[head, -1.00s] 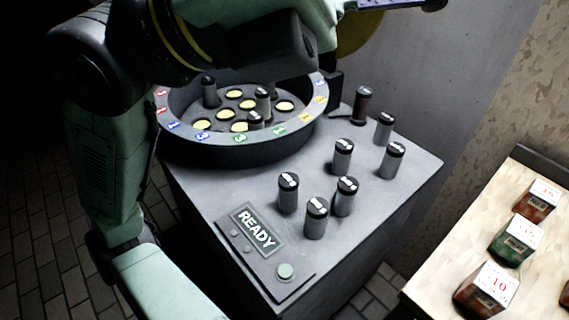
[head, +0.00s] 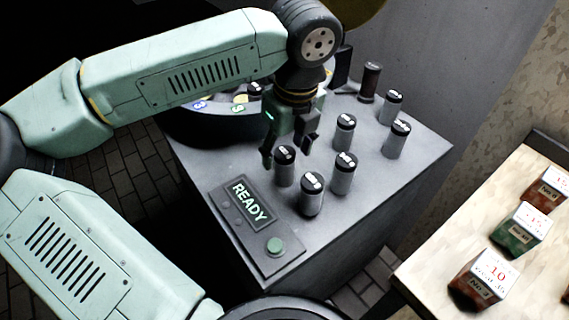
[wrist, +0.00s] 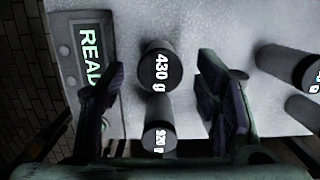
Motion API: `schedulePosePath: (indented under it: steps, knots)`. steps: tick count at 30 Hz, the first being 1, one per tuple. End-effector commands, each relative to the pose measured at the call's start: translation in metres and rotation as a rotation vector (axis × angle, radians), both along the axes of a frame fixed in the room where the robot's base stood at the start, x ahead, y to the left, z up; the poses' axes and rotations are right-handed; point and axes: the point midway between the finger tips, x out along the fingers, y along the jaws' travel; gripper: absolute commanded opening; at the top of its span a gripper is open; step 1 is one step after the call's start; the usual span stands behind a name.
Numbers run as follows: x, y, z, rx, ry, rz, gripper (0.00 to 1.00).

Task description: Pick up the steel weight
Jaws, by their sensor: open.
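Several grey steel cylinder weights with black, labelled tops stand upright on the grey console. The one nearest the READY panel (head: 284,168) is close under my gripper (head: 288,150). In the wrist view, my open gripper (wrist: 160,98) has one finger on each side of a weight marked "430 g" (wrist: 158,68), with gaps on both sides. A second weight (wrist: 159,137) stands lower in that view, its label partly legible. Another weight (head: 312,194) and one to its right (head: 343,175) stand nearby. My gripper holds nothing.
More weights stand behind, at the middle (head: 345,133) and right (head: 397,140). The READY panel (head: 248,203) with a green button (head: 274,246) lies at the front left. The round dial tray (head: 195,128) is partly hidden by my arm. A table (head: 440,265) with labelled blocks is right.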

Motion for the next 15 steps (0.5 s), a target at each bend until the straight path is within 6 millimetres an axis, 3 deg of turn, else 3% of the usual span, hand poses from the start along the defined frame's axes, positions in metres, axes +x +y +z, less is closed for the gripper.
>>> schedulePosePath:
  steps: [5, 15]
  knots:
    - [0.001, 0.001, -0.012, -0.002, 0.002, -0.003, 0.57]
    - [0.007, 0.005, -0.055, -0.003, 0.002, -0.004, 0.57]
